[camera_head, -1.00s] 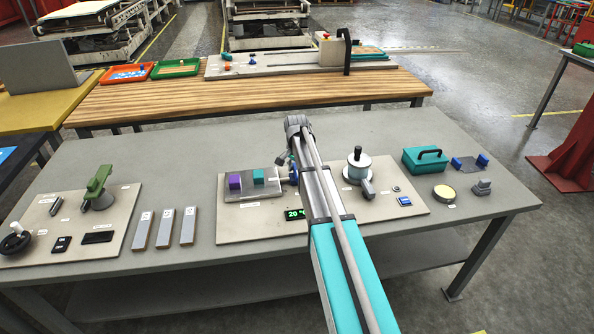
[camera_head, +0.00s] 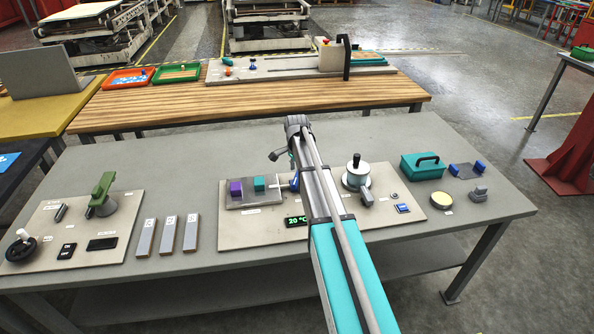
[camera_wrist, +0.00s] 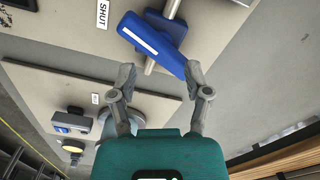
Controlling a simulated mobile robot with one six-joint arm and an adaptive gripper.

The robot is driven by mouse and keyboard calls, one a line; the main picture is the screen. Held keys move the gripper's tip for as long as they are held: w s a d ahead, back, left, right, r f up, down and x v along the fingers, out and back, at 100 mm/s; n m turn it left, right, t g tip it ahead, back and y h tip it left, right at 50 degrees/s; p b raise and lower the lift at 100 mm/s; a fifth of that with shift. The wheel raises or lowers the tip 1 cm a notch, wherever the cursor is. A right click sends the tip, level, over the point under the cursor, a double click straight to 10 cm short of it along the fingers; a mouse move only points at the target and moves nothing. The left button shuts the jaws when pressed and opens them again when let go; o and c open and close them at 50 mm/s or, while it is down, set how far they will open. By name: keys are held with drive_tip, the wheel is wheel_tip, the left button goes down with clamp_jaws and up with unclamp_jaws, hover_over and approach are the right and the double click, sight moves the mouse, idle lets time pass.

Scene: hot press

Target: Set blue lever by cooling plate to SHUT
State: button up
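The blue lever (camera_wrist: 152,44) with a white stripe lies slantwise across a metal pipe in the wrist view. A white SHUT label (camera_wrist: 102,14) is to the left of the lever's upper left end. My gripper (camera_wrist: 159,73) is open, with one finger on each side of the lever's lower right end; whether they touch it cannot be told. In the head view only part of the lever (camera_head: 294,182) shows beside my arm, right of the cooling plate (camera_head: 240,202), which bears purple and teal blocks.
A temperature display (camera_head: 296,221) is at the board's front. A teal box (camera_head: 423,166) is farther right. Three grey bars (camera_head: 168,234) lie to the left.

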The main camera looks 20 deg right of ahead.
drive_tip(key=shift+r+p, duration=4.85)
drive_tip(key=shift+r, duration=0.3)
drive_tip(key=s+a+f+n+b, duration=0.2)
drive_tip(key=s+a+n, duration=0.4)
drive_tip(key=s, duration=0.6)
drive_tip(key=s+a+f+n+b, duration=0.2)
drive_tip(key=s+a+n, duration=0.4)
drive_tip(key=s, duration=0.5)
drive_tip(key=shift+s+a+f+n+b, duration=0.3)
drive_tip(key=shift+s+a+n+b, duration=0.1)
drive_tip(key=shift+a, duration=0.7)
drive_tip(key=shift+w, duration=0.15)
wheel_tip(320, 180, up, 5)
drive_tip(key=m+p, duration=0.4)
drive_tip(key=p, duration=0.1)
hover_over(297, 177)
drive_tip(key=shift+f, duration=0.2)
drive_tip(key=shift+f+b, duration=0.2)
drive_tip(key=shift+b, duration=0.1)
wheel_tip(297, 177, down, 14)
drive_tip(key=b, duration=1.3)
drive_tip(key=shift+r, duration=0.25)
